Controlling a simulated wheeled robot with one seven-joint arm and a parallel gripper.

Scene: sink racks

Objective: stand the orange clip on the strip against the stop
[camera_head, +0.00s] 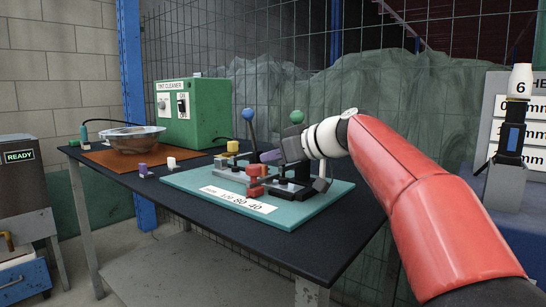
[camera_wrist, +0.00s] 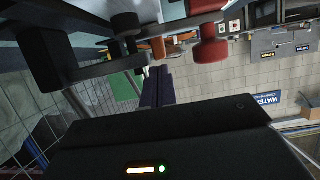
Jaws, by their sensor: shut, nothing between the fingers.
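My gripper (camera_head: 268,156) is shut and empty, with its purple fingers low over the teal board (camera_head: 190,181). In the wrist view, the fingers (camera_wrist: 156,86) point past the dark gripper body at the bottom. Red and orange blocks (camera_head: 257,171) stand among grey metal parts on the board, just below and left of the fingers. I cannot tell which of them is the orange clip or the stop. A small orange piece (camera_wrist: 187,37) shows in the wrist view beside a red knob (camera_wrist: 209,46). A white strip with numbers (camera_head: 238,200) lies along the board's front.
A metal bowl (camera_head: 134,138) sits on a brown mat at the left. A green cleaner box (camera_head: 194,111) stands behind it. Small purple (camera_head: 144,170) and white (camera_head: 171,162) pieces lie left of the board. Upright levers with blue (camera_head: 248,114) and green (camera_head: 296,117) knobs rise behind the fingers.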

